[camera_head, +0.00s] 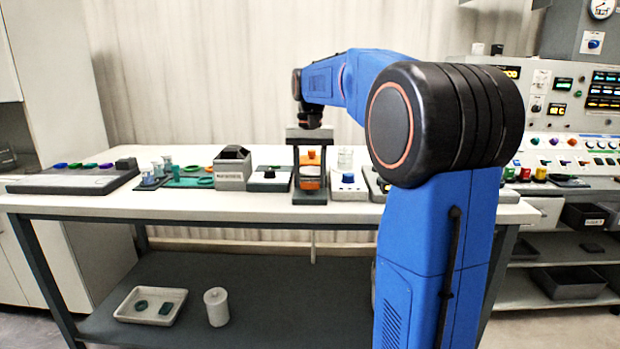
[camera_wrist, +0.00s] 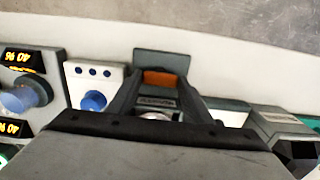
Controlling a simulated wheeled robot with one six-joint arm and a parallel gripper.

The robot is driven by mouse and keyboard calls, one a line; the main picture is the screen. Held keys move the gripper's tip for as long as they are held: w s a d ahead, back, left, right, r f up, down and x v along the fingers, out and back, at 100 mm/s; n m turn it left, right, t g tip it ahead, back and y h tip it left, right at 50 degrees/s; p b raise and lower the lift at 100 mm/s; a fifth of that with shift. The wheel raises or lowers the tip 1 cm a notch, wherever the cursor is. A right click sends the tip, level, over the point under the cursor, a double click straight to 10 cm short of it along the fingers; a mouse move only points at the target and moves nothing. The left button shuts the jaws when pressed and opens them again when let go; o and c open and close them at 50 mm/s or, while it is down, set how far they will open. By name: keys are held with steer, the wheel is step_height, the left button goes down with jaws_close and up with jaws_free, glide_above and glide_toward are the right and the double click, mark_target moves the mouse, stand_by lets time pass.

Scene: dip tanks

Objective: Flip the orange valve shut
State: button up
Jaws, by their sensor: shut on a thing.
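The orange valve (camera_head: 310,172) stands on a small dark base on the bench, between the fingers of my gripper (camera_head: 310,172) in the head view. My gripper points down and is shut on the valve. In the wrist view an orange part (camera_wrist: 160,78) shows between the two finger ends of my gripper (camera_wrist: 158,90). The rest of the valve is mostly hidden there by the fingers and the gripper body. I cannot tell the valve's turn angle.
A dark-topped unit (camera_head: 268,180) and a grey box (camera_head: 233,168) stand to the left. A control console (camera_head: 580,130) is at the right.

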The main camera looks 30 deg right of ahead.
mark_target(310, 183)
steer(key=o, duration=1.1)
steer(key=shift+c, duration=0.2)
step_height(310, 183, up, 18)
steer(key=shift+f, duration=0.25)
steer(key=s+a+f+n+t, duration=0.1)
steer(key=s+a+f, duration=0.4)
steer(key=s+f, duration=0.5)
steer(key=s+a+f+n+t, duration=0.2)
steer(key=s+a+f, duration=0.3)
steer(key=s+f, duration=0.5)
steer(key=s+a+f+n+t, duration=0.1)
steer(key=s+a+f+n, duration=0.3)
steer(key=s+f, duration=0.6)
step_height(310, 183, down, 5)
steer(key=shift+s+a+r+t, duration=0.2)
steer(key=shift+s+a+t, duration=0.2)
steer(key=shift+a, duration=0.6)
